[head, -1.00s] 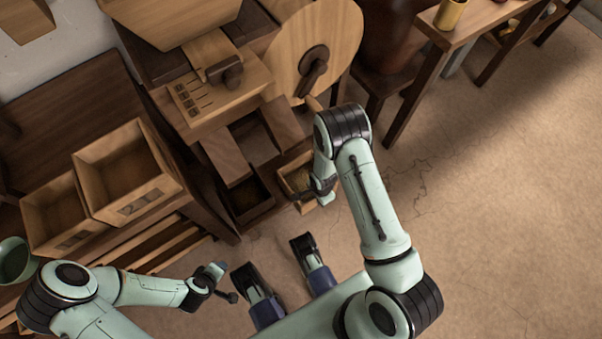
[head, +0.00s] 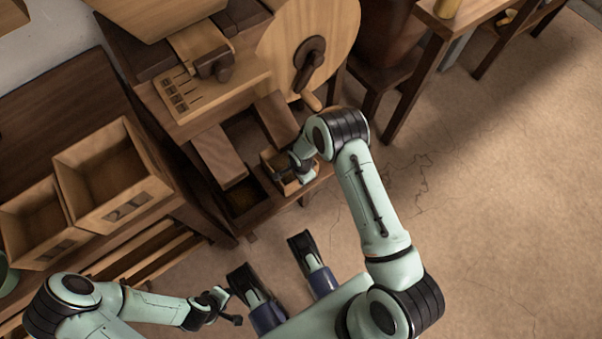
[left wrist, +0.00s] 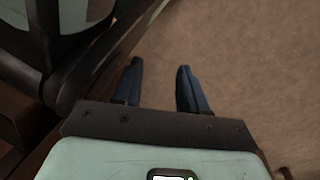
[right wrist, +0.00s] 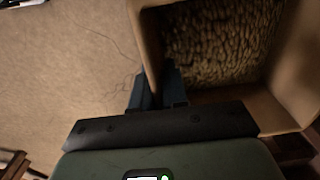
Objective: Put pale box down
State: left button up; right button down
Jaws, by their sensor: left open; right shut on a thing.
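The pale box (head: 271,171) is a small open wooden box at the mill's lower front, partly hidden by my right arm. In the right wrist view the box (right wrist: 268,108) fills the upper right and holds a layer of grainy stuff. My right gripper (head: 294,174) is shut on one wall of it; the fingers (right wrist: 157,88) straddle that wall. The box is at the right-hand bay of the mill base; I cannot tell whether its bottom touches the base. My left gripper (head: 231,306) is open and empty, low over the floor; its fingers (left wrist: 162,88) stand apart.
The wooden mill (head: 215,75) has a crank wheel (head: 325,40) close above my right arm. Its left-hand bay (head: 243,197) is dark inside. Two larger wooden bins (head: 112,178) (head: 38,222) stand on a bench at left. The floor (head: 500,200) at right is clear.

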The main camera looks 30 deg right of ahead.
jog(key=c, duration=1.1)
grip_release()
jog(key=shift+c, duration=0.2)
